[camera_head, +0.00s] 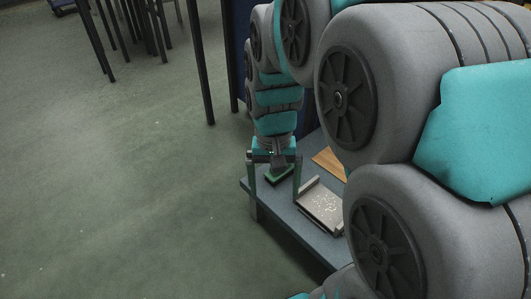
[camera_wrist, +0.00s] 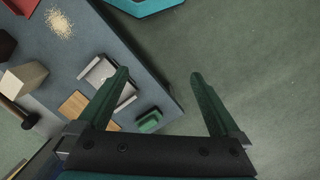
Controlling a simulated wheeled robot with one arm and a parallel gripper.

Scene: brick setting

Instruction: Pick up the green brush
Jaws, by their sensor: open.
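The green brush (camera_head: 279,174) lies near the edge of a low blue-grey table (camera_head: 285,209). In the wrist view the green brush (camera_wrist: 150,121) sits close to the table's corner, between the two fingers but nearer the left one. My gripper (camera_head: 273,194) is open and empty, its two fingers spread wide and pointing down over the table's end. In the wrist view my gripper (camera_wrist: 159,75) shows both fingers apart with nothing between the tips. The fingers do not touch the brush as far as I can see.
A grey-white dustpan-like tray (camera_head: 320,205) lies beside the brush. A wooden board (camera_head: 330,162) is behind it. The wrist view shows crumbs (camera_wrist: 60,23), a beige block (camera_wrist: 24,80) and a red item (camera_wrist: 22,5) further along the table. Open green floor lies left.

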